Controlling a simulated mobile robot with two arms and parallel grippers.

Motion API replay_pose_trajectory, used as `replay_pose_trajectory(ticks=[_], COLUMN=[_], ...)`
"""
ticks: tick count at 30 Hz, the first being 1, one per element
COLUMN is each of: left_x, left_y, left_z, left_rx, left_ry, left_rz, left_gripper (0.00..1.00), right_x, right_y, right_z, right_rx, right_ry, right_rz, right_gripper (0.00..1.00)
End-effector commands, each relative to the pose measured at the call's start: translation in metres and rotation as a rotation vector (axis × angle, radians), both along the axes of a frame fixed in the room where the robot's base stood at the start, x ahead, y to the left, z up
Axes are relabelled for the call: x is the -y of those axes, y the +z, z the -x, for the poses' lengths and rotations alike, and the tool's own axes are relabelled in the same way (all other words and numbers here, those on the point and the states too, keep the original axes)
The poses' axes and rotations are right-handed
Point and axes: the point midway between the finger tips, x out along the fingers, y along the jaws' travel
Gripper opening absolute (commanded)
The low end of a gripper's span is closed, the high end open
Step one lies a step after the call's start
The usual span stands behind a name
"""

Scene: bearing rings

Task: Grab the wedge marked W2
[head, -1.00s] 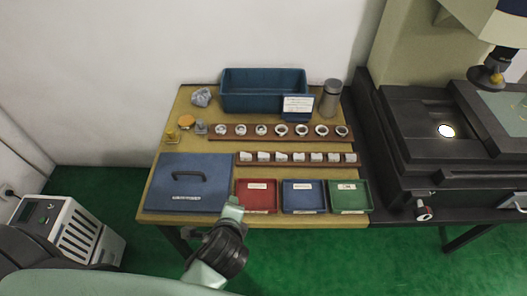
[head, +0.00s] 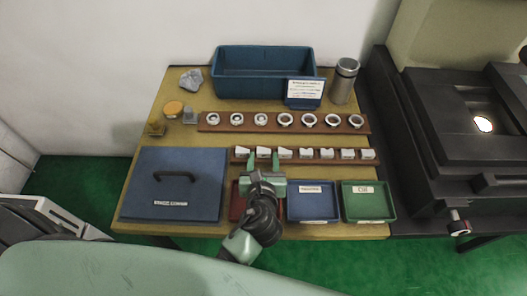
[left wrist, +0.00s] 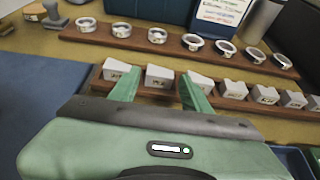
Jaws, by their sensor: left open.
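A row of small grey-white blocks stands on the front brown rail (head: 331,161). The three at the left have sloped tops: the left wedge (left wrist: 115,70), the middle wedge (left wrist: 159,77) and the right wedge (left wrist: 201,82). Their dark marks are too small to read surely, so I cannot tell which is W2. My left gripper (head: 264,161) is open, its green fingers pointing at the rail. In the left wrist view the middle wedge shows between the fingers, with no visible grip on it. My right gripper is not in view.
Behind stands a second rail (head: 272,124) with several metal rings. A blue lidded case (head: 140,195) is at the left. Red, blue (head: 312,216) and green (head: 369,216) trays lie in front. A blue bin (head: 233,98) and a steel flask (head: 344,82) stand at the back.

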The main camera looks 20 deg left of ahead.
Motion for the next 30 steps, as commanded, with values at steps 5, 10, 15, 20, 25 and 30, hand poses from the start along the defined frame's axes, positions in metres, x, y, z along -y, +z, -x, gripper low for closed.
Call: replay_pose_trajectory(ticks=[5, 10, 15, 20, 25, 30], left_x=[-0.006, -0.008, -0.008, -0.008, -0.008, -0.008], left_y=[-0.01, -0.013, -0.013, -0.013, -0.012, -0.009], left_z=[-0.024, -0.03, -0.029, -0.029, -0.029, -0.03], left_rx=[0.0, 0.0, -0.001, -0.001, 0.0, 0.002], left_ry=[0.0, -0.001, -0.001, -0.001, -0.001, 0.0], left_rz=[0.0, 0.001, 0.002, 0.002, 0.001, 0.002], left_gripper=[0.47, 0.47, 0.42, 0.0, 0.0, 0.0], right_x=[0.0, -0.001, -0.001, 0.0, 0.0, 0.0], right_y=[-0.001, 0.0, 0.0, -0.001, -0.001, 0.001], right_z=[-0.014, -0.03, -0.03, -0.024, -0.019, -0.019], right_rx=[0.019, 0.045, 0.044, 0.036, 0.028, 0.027], right_ry=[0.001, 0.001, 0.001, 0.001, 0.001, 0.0], right_rz=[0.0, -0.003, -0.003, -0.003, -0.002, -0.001], right_gripper=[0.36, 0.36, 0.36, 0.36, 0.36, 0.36])
